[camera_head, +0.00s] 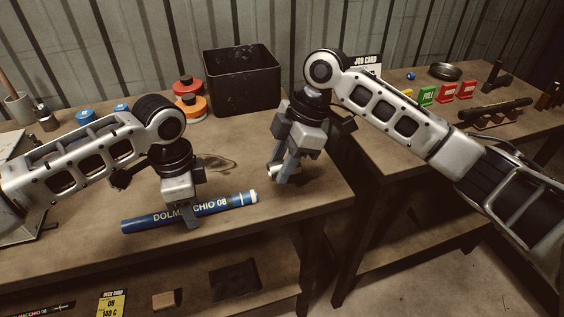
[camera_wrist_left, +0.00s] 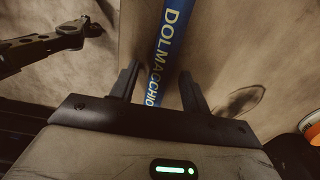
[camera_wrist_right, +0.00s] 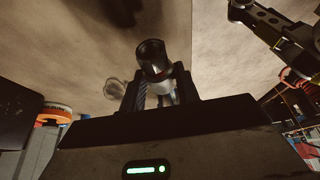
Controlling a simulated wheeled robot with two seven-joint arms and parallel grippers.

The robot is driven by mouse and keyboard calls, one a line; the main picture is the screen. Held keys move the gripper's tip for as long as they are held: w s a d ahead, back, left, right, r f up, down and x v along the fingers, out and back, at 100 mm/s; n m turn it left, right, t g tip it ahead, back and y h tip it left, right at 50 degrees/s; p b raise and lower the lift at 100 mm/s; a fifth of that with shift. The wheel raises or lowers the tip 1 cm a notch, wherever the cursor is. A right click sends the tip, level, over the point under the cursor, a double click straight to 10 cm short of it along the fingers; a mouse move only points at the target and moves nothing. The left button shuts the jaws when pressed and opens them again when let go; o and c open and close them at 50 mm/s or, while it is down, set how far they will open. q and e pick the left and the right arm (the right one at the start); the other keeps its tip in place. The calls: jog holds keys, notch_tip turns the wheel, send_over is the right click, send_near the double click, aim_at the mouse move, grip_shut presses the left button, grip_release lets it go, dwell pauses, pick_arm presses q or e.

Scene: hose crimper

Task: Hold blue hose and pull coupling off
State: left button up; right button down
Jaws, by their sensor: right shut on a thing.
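The blue hose (camera_head: 140,224), lettered in yellow, lies on the workbench near its front edge, with a pale band near its right end. My left gripper (camera_head: 189,222) is over its middle. In the left wrist view its fingers (camera_wrist_left: 160,88) stand on both sides of the hose (camera_wrist_left: 172,40), with small gaps showing, so it is open. My right gripper (camera_head: 281,174) is shut on the metal coupling (camera_head: 272,171), right of the hose end and apart from it. In the right wrist view the coupling (camera_wrist_right: 152,58) has a dark round open end between the fingers (camera_wrist_right: 160,92).
A black bin (camera_head: 242,82) stands at the back of the workbench, with red and orange round items (camera_head: 188,98) beside it. A second table (camera_head: 395,135) on the right holds coloured blocks (camera_head: 447,92) and a job card. A dark stain marks the bench behind the hose.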

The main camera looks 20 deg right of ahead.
pick_arm(q)
jog(key=shift+r, duration=0.1)
notch_tip(320, 180, up, 12)
dwell(0.5)
